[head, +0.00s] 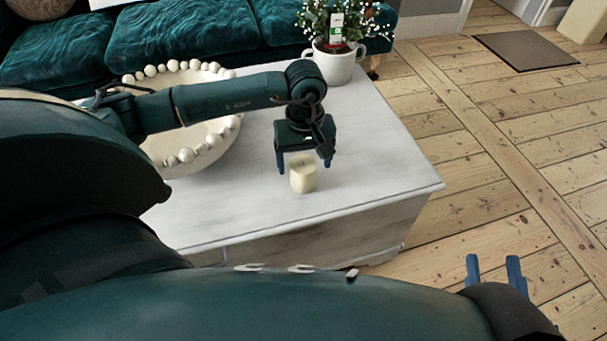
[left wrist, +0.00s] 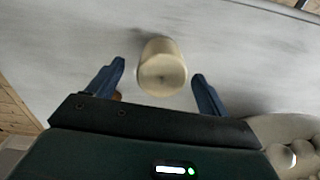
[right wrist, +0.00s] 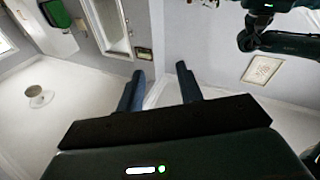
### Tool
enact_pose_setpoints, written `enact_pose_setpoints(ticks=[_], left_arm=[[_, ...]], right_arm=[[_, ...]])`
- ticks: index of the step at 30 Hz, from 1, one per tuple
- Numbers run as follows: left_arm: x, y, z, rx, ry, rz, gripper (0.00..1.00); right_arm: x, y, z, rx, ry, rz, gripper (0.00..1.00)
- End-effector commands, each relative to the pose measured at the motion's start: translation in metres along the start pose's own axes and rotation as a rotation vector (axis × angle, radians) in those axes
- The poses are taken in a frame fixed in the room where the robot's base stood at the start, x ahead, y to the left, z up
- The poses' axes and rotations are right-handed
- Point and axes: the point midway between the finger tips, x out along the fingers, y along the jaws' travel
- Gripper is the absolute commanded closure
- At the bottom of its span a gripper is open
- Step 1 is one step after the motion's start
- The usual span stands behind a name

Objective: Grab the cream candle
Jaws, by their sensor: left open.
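The cream candle (head: 303,173) is a short cylinder standing upright on the white table (head: 250,220), near its front edge. It also shows in the left wrist view (left wrist: 161,68), just beyond and between the two blue fingertips. My left gripper (head: 305,166) is open above and around the near side of the candle, with a finger to either side; I cannot tell whether either touches it. My right gripper (head: 493,268) is open and empty, off to the right over the floor. In the right wrist view its blue fingers (right wrist: 159,88) stand apart with nothing between them.
A cream bowl with a beaded rim (head: 186,156) stands on the table behind my left arm. A white pot with a flowering plant (head: 336,62) stands at the table's back right. A teal sofa (head: 180,30) is behind. The floorboards at right are clear up to a mat (head: 525,50).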

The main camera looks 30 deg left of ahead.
Motion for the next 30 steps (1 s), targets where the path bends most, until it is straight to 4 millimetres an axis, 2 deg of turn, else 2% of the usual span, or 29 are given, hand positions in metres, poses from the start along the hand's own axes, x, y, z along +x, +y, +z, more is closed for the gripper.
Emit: enact_pose_setpoints(ticks=[3,7,15,30], left_arm=[[0.021,-0.002,0.000,-0.001,-0.003,-0.001,0.21],[0.040,-0.003,0.000,0.001,-0.003,0.000,0.21],[0.044,-0.003,-0.001,0.001,0.000,0.002,0.21],[0.044,-0.003,-0.001,0.000,-0.001,0.002,0.61]], right_arm=[[0.000,-0.001,0.006,0.014,0.007,-0.001,0.64],[0.001,-0.002,0.007,0.036,0.012,-0.002,0.64],[0.003,-0.003,-0.002,0.049,0.028,-0.006,0.64],[0.003,-0.003,0.000,0.046,0.026,-0.007,0.64]])
